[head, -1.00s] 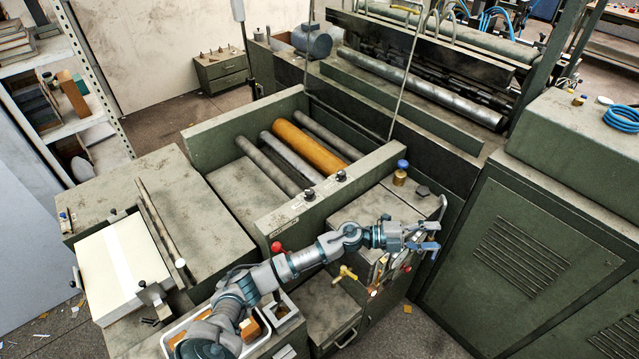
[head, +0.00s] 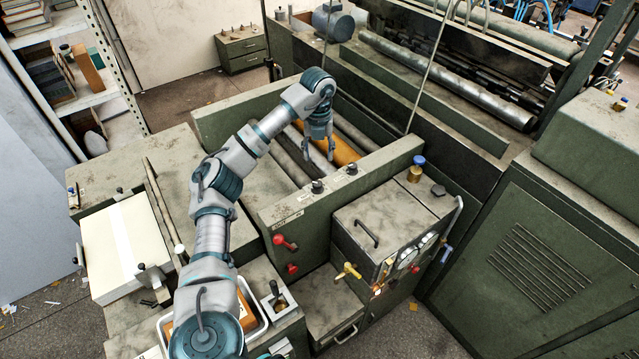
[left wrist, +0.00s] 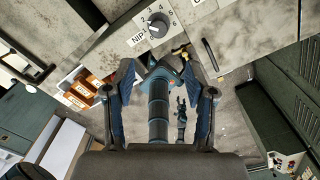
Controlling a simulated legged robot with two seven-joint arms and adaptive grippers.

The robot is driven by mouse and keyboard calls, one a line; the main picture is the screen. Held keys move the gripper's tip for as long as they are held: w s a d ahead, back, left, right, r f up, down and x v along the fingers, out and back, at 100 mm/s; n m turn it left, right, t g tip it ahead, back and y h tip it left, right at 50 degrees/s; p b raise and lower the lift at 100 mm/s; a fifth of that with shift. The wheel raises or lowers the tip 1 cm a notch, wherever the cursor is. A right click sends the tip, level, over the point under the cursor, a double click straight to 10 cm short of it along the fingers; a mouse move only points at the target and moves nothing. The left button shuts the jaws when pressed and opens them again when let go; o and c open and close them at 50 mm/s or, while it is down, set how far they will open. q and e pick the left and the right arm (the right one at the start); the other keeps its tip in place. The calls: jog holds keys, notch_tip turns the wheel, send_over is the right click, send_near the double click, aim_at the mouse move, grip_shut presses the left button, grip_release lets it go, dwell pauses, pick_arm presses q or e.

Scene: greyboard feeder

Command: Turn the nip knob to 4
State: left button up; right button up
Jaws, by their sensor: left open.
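In the left wrist view the nip knob (left wrist: 157,27) is a dark round knob on a white dial plate marked NIP, with numbers around it. I cannot tell surely which number it points to. In the head view two small dark knobs, a left one (head: 317,186) and a right one (head: 351,169), sit on top of the feeder's front wall; I cannot tell which is the nip knob. My left gripper (head: 318,157) is open and empty, pointing down over the rollers behind that wall. Its fingers (left wrist: 158,64) in the wrist view are apart, clear of the knob.
An orange roller (head: 345,151) and grey rollers lie behind the wall. Red knobs (head: 285,243) stick out of the wall's front. A grey control box (head: 375,235) with a handle and a yellow valve (head: 348,271) stands at the right. A paper stack (head: 125,245) is at the left.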

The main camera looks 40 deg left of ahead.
aim_at(317, 183)
pick_arm(q)
jog(key=f, duration=0.7)
jog(key=a+f+p, duration=0.1)
jog(key=f, duration=0.3)
jog(key=shift+d+f, duration=0.3)
jog(key=shift+f, duration=0.15)
jog(key=shift+d, duration=0.1)
jog(key=shift+a, duration=0.2)
grip_shut()
pick_arm(e)
jog(key=shift+w+a+r, duration=0.3)
